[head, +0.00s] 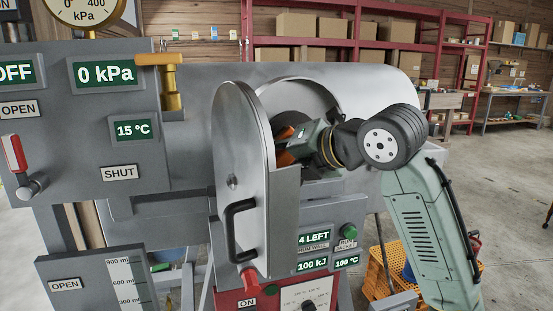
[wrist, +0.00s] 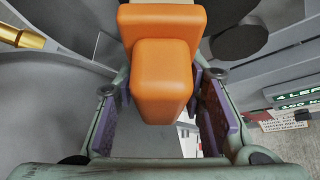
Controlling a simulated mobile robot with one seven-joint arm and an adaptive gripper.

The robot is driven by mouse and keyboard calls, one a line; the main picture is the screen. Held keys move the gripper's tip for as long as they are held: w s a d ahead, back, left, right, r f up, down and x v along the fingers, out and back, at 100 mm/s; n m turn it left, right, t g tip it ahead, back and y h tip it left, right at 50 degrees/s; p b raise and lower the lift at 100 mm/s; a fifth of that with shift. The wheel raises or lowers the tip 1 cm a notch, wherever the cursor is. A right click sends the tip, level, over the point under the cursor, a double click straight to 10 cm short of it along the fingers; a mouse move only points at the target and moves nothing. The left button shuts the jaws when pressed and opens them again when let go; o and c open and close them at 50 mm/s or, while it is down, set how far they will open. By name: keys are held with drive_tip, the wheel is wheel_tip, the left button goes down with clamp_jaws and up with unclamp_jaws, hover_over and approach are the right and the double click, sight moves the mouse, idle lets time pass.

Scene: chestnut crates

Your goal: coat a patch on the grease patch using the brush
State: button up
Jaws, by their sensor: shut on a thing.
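An orange, rounded block, seemingly the brush's handle, sits between my gripper's (wrist: 163,112) purple-padded jaws in the wrist view, where it shows as the brush (wrist: 162,82). No bristles can be made out. In the head view my gripper (head: 292,146) is inside the round mouth of the steel drum, just behind the open door, with orange parts of the brush (head: 286,158) beside it. The jaws are shut on the brush. I cannot make out the grease patch in either view; the door and my arm hide much of the drum's inside.
The steel door (head: 236,150) with a black handle (head: 238,220) stands open close left of my gripper. The drum (head: 385,85) surrounds it. A grey panel (head: 85,145) with gauges and a red lever is at left. A red control box (head: 290,300) sits below; open floor lies right.

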drive_tip(key=shift+w+a, duration=0.25)
drive_tip(key=shift+w, duration=0.6)
drive_tip(key=shift+w+d+p, duration=0.25)
drive_tip(key=shift+d+p, duration=0.1)
drive_tip(key=shift+d, duration=0.6)
drive_tip(key=shift+w+d+p, duration=0.2)
drive_tip(key=shift+d+p, duration=0.1)
drive_tip(key=shift+d, duration=0.6)
drive_tip(key=d, duration=0.1)
drive_tip(key=w+d, duration=0.1)
drive_tip(key=d+p, duration=0.1)
drive_tip(key=shift+w+d, duration=0.2)
drive_tip(key=shift+w, duration=0.05)
